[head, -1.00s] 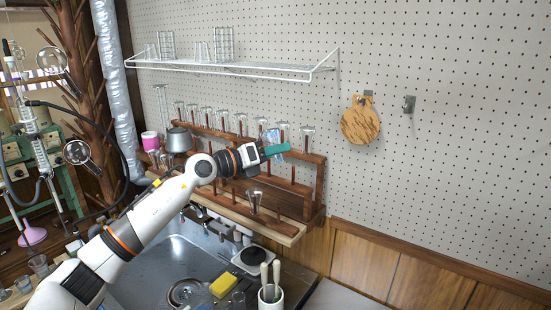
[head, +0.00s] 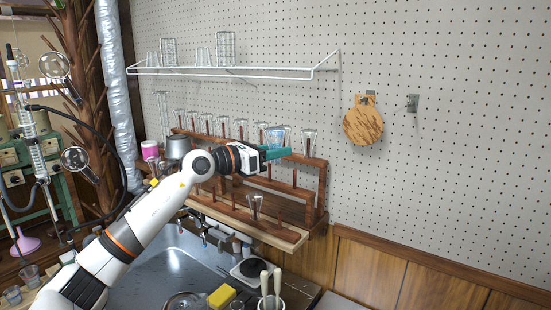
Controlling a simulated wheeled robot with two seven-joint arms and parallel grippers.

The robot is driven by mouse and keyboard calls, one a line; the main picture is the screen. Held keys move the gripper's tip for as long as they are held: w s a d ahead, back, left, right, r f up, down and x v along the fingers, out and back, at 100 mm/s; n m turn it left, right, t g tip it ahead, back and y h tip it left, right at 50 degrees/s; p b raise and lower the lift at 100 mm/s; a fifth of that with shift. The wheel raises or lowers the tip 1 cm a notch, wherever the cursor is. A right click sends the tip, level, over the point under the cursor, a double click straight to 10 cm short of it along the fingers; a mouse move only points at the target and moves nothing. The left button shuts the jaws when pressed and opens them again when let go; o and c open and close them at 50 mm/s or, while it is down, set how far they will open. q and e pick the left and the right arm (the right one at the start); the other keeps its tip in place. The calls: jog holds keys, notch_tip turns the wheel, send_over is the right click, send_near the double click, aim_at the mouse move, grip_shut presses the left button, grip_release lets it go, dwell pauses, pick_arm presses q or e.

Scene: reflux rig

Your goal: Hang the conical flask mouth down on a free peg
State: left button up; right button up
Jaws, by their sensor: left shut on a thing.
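My left gripper (head: 277,153) is shut, its green fingers at the upper right of the wooden peg rack (head: 322,185). A bluish clear conical flask (head: 276,136) shows at the fingers, held near the rack's top row. Its lower part is hidden by the fingers, and I cannot tell whether it touches a peg. Several clear glass vessels sit along the top row, one (head: 309,142) just right of the gripper. A small clear vessel (head: 255,206) is on the lowest row. Bare pegs show on the middle and lower rows. My right gripper is not in view.
A white wire shelf (head: 240,71) with glassware is above the rack. A round wooden board (head: 363,126) hangs on the pegboard wall. Below are a metal sink (head: 165,270), a yellow sponge (head: 221,296) and brushes. A branched wooden stand (head: 92,110) is at left.

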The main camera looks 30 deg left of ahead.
pick_arm(q)
send_over(295, 171)
jog(key=shift+w+f, duration=0.25)
jog(key=shift+f, duration=0.75)
jog(key=shift+a+f+b, duration=0.1)
jog(key=shift+f+b, duration=2.85)
jog(key=shift+f, duration=1)
jog(key=shift+f, duration=0.25)
jog(key=shift+f+b, duration=0.7)
jog(key=o, duration=1.1)
jog(key=shift+c, duration=0.2)
